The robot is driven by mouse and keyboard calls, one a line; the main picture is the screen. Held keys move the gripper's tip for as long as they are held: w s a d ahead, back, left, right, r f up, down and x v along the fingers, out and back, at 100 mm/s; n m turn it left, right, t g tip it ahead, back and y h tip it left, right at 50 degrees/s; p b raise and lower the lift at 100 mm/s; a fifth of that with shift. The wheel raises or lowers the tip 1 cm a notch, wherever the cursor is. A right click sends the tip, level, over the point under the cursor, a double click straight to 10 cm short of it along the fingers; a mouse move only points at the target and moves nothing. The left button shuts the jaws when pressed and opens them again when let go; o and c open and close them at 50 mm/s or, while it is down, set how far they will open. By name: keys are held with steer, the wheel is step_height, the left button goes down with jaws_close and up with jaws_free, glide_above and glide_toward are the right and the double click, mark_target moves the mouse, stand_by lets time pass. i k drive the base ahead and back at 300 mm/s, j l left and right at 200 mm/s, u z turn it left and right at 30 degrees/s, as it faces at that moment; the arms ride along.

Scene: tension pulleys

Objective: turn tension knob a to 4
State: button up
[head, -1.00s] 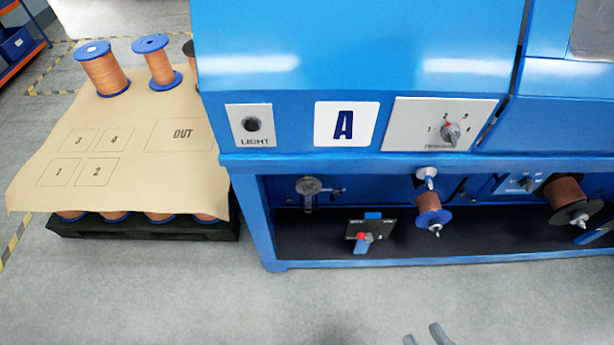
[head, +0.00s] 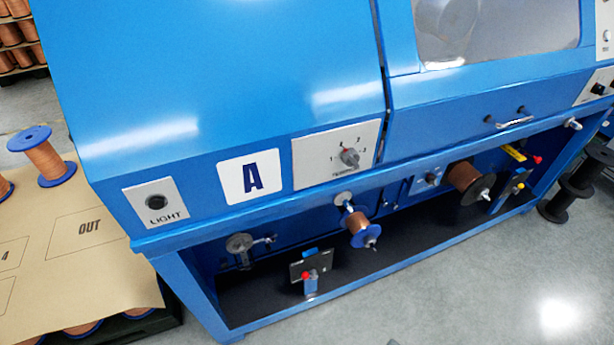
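The tension knob (head: 349,157) is a grey knob on a light grey panel (head: 309,166), right of the "A" label on the blue machine. A small red mark shows at its upper left. Numbers surround it; 1 is at the left, but the others are too small to read surely. I cannot tell which number it points to. Only a small grey tip of my gripper (head: 392,342) shows at the bottom edge, well below the knob and not touching it. The rest of the gripper is out of view.
The LIGHT panel (head: 155,203) is left of the "A" label (head: 250,177). Below is an open bay with a copper spool (head: 357,223) and a red-tipped lever (head: 306,275). A cardboard-topped pallet (head: 110,262) stands at left. The floor in front is clear.

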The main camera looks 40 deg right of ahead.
mark_target(350, 156)
steer(key=k+z, duration=0.1)
steer(key=z, duration=0.3)
steer(key=j+z, duration=0.1)
steer(key=z, duration=0.35)
steer(key=k+z, duration=0.15)
steer(key=z, duration=0.65)
steer(key=k+l, duration=0.05)
steer(key=l, duration=0.05)
